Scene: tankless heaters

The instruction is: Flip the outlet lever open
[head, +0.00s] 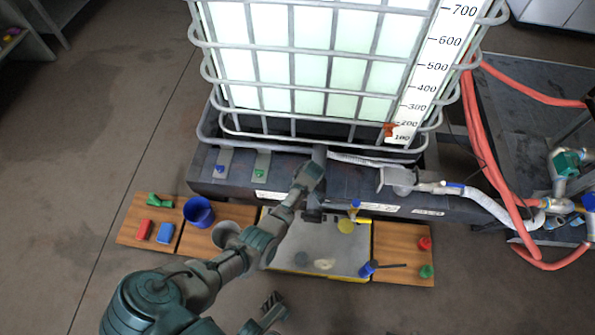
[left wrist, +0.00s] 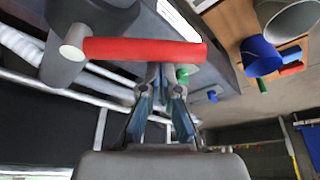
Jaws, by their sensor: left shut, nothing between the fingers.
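The outlet lever (left wrist: 145,50) is a red bar in the left wrist view, joined at its left end to a grey valve body (left wrist: 62,62). It lies across the picture. My left gripper (left wrist: 162,75) is shut and empty, its fingertips at the lower edge of the bar near its middle; I cannot tell whether they touch. In the head view my left gripper (head: 317,160) is at the tank's (head: 305,60) front base, where the lever is hidden. My right gripper (head: 272,302) is low near the bottom edge, its finger gap unclear.
Wooden boards (head: 402,265) carry red, green and blue parts and a blue cup (head: 198,212). A grey tray (head: 345,262) with a yellow edge lies between them. Orange hoses (head: 475,130) and pipes stand at the right. The floor at the left is clear.

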